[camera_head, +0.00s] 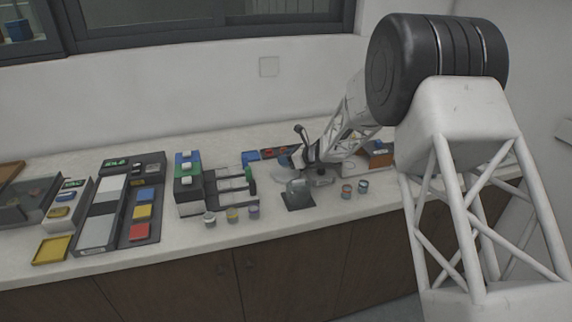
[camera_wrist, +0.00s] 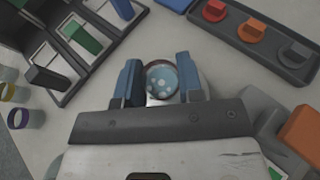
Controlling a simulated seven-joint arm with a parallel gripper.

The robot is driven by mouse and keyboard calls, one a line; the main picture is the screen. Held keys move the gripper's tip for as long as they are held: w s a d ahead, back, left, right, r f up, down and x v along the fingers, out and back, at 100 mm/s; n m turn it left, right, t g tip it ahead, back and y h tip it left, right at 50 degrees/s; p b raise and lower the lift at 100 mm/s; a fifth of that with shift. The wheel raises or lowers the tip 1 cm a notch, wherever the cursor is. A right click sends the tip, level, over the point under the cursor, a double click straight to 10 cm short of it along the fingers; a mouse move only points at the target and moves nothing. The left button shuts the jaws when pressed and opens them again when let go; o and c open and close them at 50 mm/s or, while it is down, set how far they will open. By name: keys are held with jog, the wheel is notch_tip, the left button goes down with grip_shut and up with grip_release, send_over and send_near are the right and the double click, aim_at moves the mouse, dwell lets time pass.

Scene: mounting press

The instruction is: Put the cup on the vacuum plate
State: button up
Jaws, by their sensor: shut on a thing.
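My gripper (camera_wrist: 161,82) has its two blue fingers closed on either side of a round cup (camera_wrist: 162,80) with blue, white-spotted contents. The cup's open top faces the wrist camera. A pale round surface, perhaps the vacuum plate (camera_wrist: 203,78), shows partly behind the cup and fingers. I cannot tell whether the cup touches it. In the head view my gripper (camera_head: 297,157) is small, over the back of the counter beside a grey stand with a dark lever. The held cup cannot be made out there.
Several other cups stand near the counter's front edge, among them a yellow-rimmed cup (camera_head: 232,214) and a blue-topped cup (camera_head: 363,186). A rack with dark and green handles (camera_wrist: 82,36) lies left in the wrist view. A knob tray (camera_wrist: 255,35) and orange block (camera_wrist: 302,132) lie right.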

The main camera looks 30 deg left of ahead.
jog(key=shift+f, duration=1.3)
jog(key=shift+f, duration=0.1)
jog(key=o, duration=0.9)
jog(key=shift+v, duration=6.05)
